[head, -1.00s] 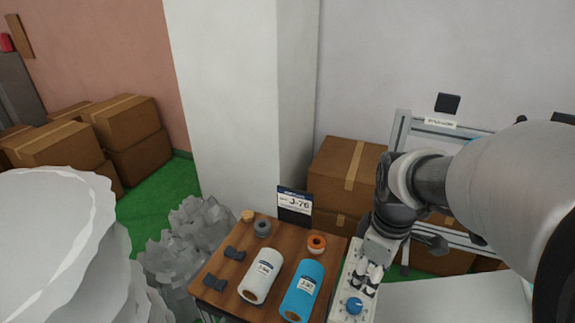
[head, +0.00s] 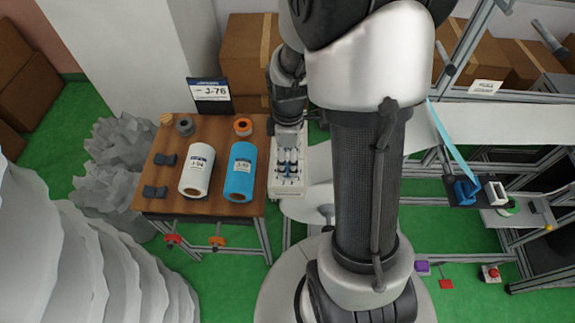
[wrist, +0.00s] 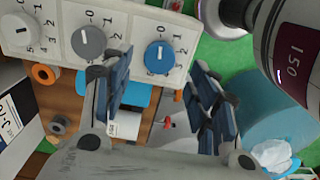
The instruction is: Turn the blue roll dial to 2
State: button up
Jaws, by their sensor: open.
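The blue roll dial (wrist: 160,57) sits at the right end of a white panel (wrist: 128,18) in the wrist view, with 0, 1 and 2 printed around it. A white mark shows on its face, but I cannot tell exactly which number it points at. My gripper (wrist: 162,68) is open, with one finger on each side of the blue dial in the picture. I see no contact with the dial. In the head view my gripper (head: 288,162) is over the white panel (head: 288,189), and I cannot make out the blue dial there.
A grey dial (wrist: 88,42) and a white dial (wrist: 18,30) sit left of the blue one. A wooden table (head: 222,130) beside the panel holds a white roll (head: 196,170), a blue roll (head: 240,171) and small parts. My own arm hides much of the right.

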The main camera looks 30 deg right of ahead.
aim_at(288, 168)
jog(key=shift+f+b, duration=0.35)
jog(key=shift+f, duration=1.9)
jog(key=c, duration=1.1)
